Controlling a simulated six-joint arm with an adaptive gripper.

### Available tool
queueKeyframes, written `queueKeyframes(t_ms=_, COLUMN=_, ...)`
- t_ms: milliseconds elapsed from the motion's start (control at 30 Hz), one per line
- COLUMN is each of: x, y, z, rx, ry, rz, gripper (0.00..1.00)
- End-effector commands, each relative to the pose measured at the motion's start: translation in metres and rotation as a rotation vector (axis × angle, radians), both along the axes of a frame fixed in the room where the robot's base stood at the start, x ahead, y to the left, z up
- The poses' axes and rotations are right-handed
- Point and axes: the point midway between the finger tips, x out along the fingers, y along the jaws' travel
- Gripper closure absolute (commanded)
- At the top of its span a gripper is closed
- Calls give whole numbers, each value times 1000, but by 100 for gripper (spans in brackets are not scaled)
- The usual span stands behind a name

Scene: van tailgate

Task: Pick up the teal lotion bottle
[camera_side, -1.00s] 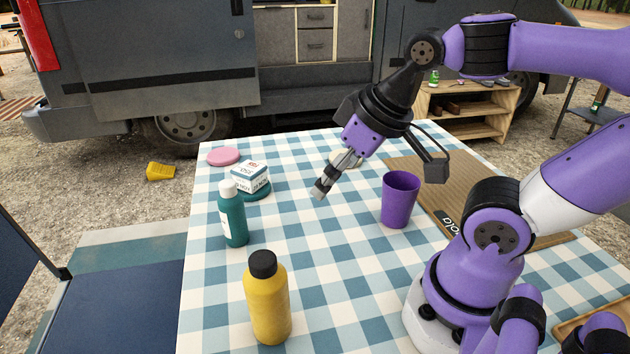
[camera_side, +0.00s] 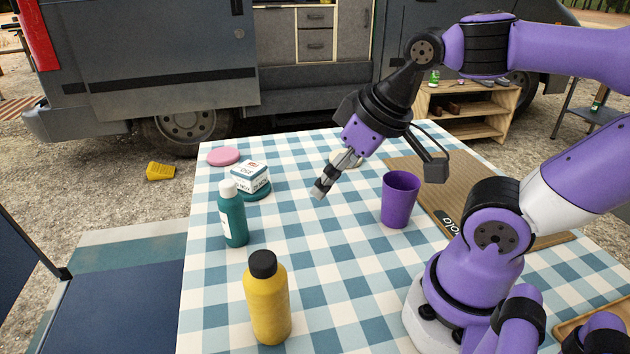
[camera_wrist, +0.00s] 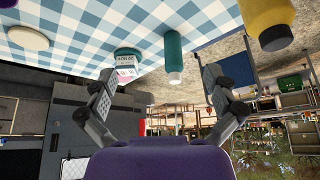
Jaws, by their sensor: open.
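The teal lotion bottle (camera_side: 234,218) has a white cap and a white label and stands upright on the checked table. In the wrist view the teal bottle (camera_wrist: 174,58) shows upside down, ahead of and between the fingers. My gripper (camera_side: 319,191) is above the table, to the right of the bottle and apart from it. In the wrist view my gripper (camera_wrist: 158,95) has its two fingers spread wide with nothing between them.
A yellow bottle (camera_side: 267,303) with a black cap stands at the front. A small white box (camera_side: 250,177) sits on a teal round thing behind the lotion bottle. A pink disc (camera_side: 223,156) lies farther back. A purple cup (camera_side: 399,200) stands right of my gripper.

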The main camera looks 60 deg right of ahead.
Motion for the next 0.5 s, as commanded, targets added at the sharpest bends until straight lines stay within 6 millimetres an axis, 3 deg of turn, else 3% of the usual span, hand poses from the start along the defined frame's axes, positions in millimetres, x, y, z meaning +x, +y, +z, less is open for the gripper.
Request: queueKeyframes(t_ms=500, x=4, y=0, z=-4, rx=6, ry=4, rz=-24, gripper=11)
